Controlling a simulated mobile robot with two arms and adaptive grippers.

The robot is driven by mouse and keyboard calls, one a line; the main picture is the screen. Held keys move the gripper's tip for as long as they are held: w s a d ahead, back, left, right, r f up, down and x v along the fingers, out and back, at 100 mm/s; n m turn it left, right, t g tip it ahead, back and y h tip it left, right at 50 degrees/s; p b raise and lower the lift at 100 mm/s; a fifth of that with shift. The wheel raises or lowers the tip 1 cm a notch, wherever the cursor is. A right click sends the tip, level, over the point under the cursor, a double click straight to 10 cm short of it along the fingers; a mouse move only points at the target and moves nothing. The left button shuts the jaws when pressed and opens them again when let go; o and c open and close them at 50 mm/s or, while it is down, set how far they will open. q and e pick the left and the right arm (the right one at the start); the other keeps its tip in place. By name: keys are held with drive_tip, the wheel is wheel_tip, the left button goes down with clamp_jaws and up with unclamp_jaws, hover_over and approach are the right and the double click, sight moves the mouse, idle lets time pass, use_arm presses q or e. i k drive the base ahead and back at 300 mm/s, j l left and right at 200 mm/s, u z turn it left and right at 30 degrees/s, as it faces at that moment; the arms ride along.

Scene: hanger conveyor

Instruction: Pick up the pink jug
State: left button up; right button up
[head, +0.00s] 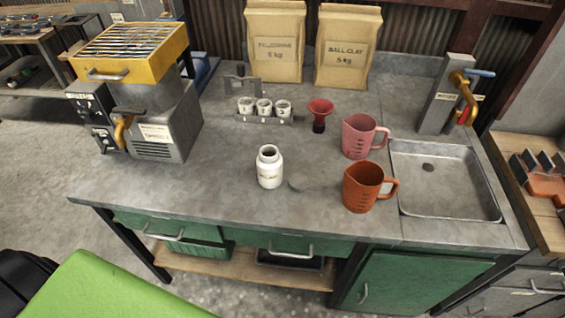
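The pink jug (358,137) stands upright on the grey worktop, just left of the sink, with its handle to the right. An orange-brown jug (362,188) stands in front of it, nearer to me, with its handle also to the right. The two jugs are close together, and I cannot tell whether there is a gap at their bases. Neither of my grippers shows in the head view. Nothing holds the pink jug.
A red funnel (320,112) stands left of the pink jug. A white bottle (270,167) is farther left. The sink (445,180) and orange tap (464,97) lie right. Two clay bags (345,50) stand behind. The worktop's front left (180,185) is clear.

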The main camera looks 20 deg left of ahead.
sight(358, 129)
drive_tip(key=i+l, duration=0.1)
drive_tip(key=l, duration=0.25)
drive_tip(key=i+l, duration=0.1)
drive_tip(key=l, duration=0.55)
drive_tip(key=i+l+z, duration=0.1)
drive_tip(key=l, duration=0.25)
drive_tip(key=i, duration=0.05)
